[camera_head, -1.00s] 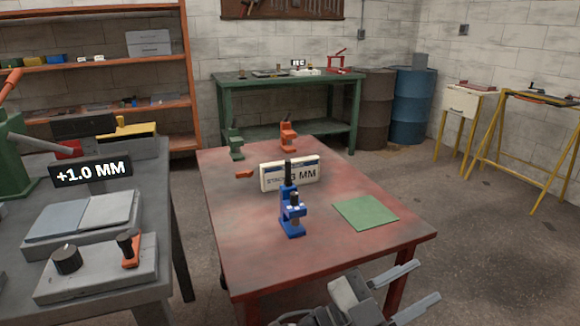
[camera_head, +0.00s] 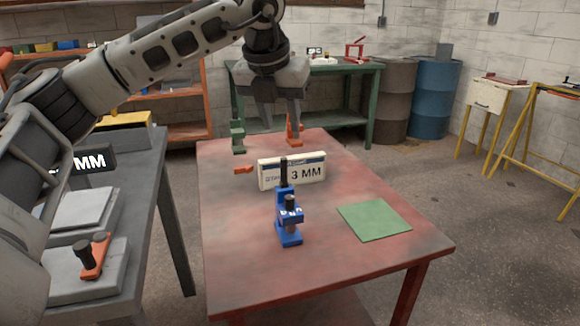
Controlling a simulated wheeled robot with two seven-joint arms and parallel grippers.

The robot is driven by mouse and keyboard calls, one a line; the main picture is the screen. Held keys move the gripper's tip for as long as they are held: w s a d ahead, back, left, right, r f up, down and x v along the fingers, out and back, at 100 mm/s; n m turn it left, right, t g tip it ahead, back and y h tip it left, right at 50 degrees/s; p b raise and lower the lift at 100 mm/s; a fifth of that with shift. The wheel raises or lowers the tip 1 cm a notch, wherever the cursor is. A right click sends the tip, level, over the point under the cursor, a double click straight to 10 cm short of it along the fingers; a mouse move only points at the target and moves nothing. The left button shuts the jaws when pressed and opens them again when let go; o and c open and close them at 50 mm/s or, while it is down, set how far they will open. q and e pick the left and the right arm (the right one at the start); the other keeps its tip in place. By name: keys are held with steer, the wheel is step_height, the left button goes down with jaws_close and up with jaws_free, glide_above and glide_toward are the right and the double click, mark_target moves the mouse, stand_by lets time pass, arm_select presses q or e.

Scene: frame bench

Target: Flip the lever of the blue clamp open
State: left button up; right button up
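The blue clamp (camera_head: 287,222) stands upright on the red table (camera_head: 330,265), with its dark lever handle (camera_head: 284,172) pointing up. A second, shorter dark post (camera_head: 291,203) rises from its front. My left arm reaches in from the left across the top of the view. My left gripper (camera_head: 283,122) points down above the far part of the table, apart from the blue clamp and beyond it in the picture. Its two fingers are spread with a gap between them, and nothing shows in the gap. My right gripper is not in view.
A white block marked "3 MM" (camera_head: 308,171) stands just behind the clamp. A green mat (camera_head: 373,219) lies to its right. An orange clamp (camera_head: 295,133), a green clamp (camera_head: 238,137) and a small orange piece (camera_head: 243,170) are farther back. The table's front is clear.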

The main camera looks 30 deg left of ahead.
mark_target(285, 169)
arm_select(q)
steer(key=x, duration=0.5)
steer(key=a+x, duration=0.1)
steer(key=x, duration=0.4)
steer(key=a+x, duration=0.1)
steer(key=x, duration=0.4)
steer(key=shift+p, duration=0.35)
jaws_close()
